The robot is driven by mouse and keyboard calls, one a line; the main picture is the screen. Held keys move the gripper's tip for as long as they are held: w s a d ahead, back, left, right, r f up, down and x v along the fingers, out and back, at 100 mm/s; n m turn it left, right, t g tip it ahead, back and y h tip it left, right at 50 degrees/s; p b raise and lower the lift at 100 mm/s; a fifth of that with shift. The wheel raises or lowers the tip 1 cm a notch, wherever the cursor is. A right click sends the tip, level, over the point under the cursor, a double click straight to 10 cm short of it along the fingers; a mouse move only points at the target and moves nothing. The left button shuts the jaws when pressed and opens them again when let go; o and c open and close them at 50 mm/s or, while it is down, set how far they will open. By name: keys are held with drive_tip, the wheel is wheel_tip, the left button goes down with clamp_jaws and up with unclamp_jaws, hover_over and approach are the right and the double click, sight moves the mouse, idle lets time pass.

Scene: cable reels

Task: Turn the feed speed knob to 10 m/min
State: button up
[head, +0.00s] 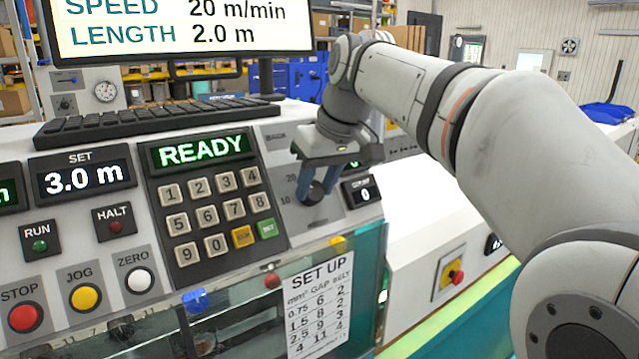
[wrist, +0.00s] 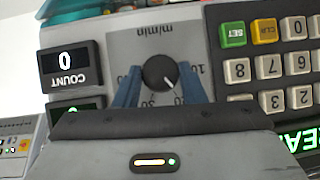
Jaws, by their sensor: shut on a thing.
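The feed speed knob (wrist: 160,72) is round and black with a white pointer line. In the upside-down wrist view the line points to the lower right, about at the 20 mark; the 10 mark is at its right and 30 below. My gripper (wrist: 160,76) has its blue fingers shut on the knob, one on each side. In the head view the knob (head: 314,192) is partly hidden by my gripper (head: 325,186), with 20 and 10 printed at its left. The screen (head: 180,24) reads speed 20 m/min and length 2.0 m.
The keypad (head: 216,213) and READY display (head: 200,149) are left of the knob. The count display (head: 362,191) is close at its right, reading 0. A keyboard (head: 155,119) lies above the panel. A set-up chart (head: 316,305) hangs below.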

drive_tip(key=n+h, duration=0.1)
drive_tip(key=n+t+b, duration=0.1)
drive_tip(key=n, duration=0.1)
drive_tip(key=n+t+h+b, duration=0.1)
drive_tip(key=shift+s+a+h, duration=0.2)
drive_tip(key=shift+a+h, duration=0.05)
drive_tip(key=shift+h, duration=0.05)
drive_tip(key=n+t+h+b, duration=0.1)
drive_tip(key=n+t+b, duration=0.1)
drive_tip(key=n, duration=0.2)
drive_tip(key=shift+s, duration=0.1)
drive_tip(key=shift+t, duration=0.3)
idle(0.3)
drive_tip(key=o, duration=1)
drive_tip(key=shift+f, duration=0.1)
drive_tip(key=shift+v, duration=3.9)
drive_tip(key=shift+a, duration=0.1)
